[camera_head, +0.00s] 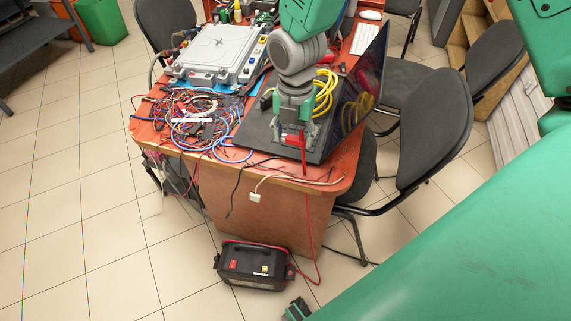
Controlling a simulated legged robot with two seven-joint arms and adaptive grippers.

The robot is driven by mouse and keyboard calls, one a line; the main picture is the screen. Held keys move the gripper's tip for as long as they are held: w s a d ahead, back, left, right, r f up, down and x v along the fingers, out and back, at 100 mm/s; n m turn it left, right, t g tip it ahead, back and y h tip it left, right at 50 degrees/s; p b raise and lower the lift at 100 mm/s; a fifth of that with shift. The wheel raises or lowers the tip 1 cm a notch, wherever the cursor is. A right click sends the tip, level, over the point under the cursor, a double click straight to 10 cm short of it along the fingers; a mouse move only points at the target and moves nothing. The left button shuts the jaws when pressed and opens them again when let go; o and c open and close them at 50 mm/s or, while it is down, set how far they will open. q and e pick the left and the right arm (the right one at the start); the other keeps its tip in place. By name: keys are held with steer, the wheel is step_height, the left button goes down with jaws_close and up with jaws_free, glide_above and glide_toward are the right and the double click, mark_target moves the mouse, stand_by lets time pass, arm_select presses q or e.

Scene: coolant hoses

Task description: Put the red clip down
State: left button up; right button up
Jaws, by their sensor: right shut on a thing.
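The red clip (291,139) is between the fingers of my right gripper (291,128). The gripper points down at the front part of a black laptop or flat dark panel (255,138) on the table. It is shut on the clip. The fingers hide part of the clip, and I cannot tell whether it touches the surface below. A red cable (308,215) hangs below the table edge toward a black power box (252,266) on the floor.
The orange-brown table (270,175) holds a tangle of wires (195,118) on the left and a grey metal case (217,55) behind. Yellow cable (325,92) lies beside the gripper. A dark upright screen (362,95) stands close on the right. Chairs (432,130) surround the table's right side.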

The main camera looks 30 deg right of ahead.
mark_target(292, 169)
steer(key=shift+f, duration=4.8)
steer(key=shift+f+b, duration=0.2)
steer(key=shift+b, duration=0.1)
steer(key=o, duration=0.9)
